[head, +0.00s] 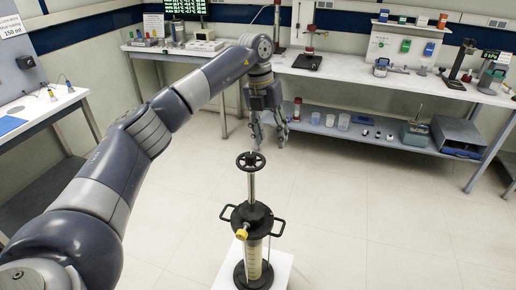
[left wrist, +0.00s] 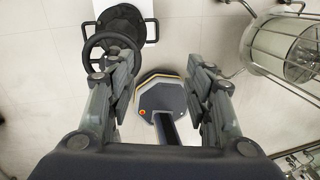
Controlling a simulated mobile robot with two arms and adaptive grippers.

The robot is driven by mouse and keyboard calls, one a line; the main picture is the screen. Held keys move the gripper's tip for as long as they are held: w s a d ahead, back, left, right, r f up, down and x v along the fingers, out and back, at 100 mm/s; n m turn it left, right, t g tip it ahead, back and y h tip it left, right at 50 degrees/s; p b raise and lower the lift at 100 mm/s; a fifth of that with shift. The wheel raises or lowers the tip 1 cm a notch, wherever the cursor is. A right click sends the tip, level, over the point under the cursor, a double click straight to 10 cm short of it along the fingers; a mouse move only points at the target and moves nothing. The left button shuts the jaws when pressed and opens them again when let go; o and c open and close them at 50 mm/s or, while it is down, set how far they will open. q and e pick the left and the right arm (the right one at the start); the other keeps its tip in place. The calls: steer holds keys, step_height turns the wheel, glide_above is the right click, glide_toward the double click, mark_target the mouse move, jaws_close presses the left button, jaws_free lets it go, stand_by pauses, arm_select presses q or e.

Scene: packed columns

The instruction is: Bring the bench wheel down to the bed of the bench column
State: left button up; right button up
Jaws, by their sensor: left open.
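The black bench wheel (head: 250,161) sits on top of a pale upright rod (head: 251,188), well above the bench column's black top (head: 251,214). The column has side handles, a yellow knob (head: 241,234) and a clear tube with a pale bed (head: 254,260), partly hidden by its fittings. My left gripper (head: 270,144) points down, open and empty, above and slightly right of the wheel in the head view. In the left wrist view, the wheel (left wrist: 100,37) lies by the left finger, off-centre from the open gripper (left wrist: 162,66). My right gripper is not in view.
The column stands on a white plinth (head: 282,271) with clear floor around it. A glass column in a metal frame (left wrist: 300,50) shows at the right in the left wrist view. Benches (head: 340,70) with lab gear line the back wall, and a table (head: 60,105) stands left.

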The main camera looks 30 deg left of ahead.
arm_select(q)
step_height(320, 180, up, 4)
steer(key=n+y, duration=0.1)
steer(key=y, duration=0.1)
glide_above(251, 155)
steer(key=shift+g, duration=0.3)
step_height(251, 155, down, 9)
steer(key=p, duration=0.3)
steer(key=shift+a+f, duration=0.1)
steer(key=shift+f, duration=0.8)
steer(key=c, duration=1)
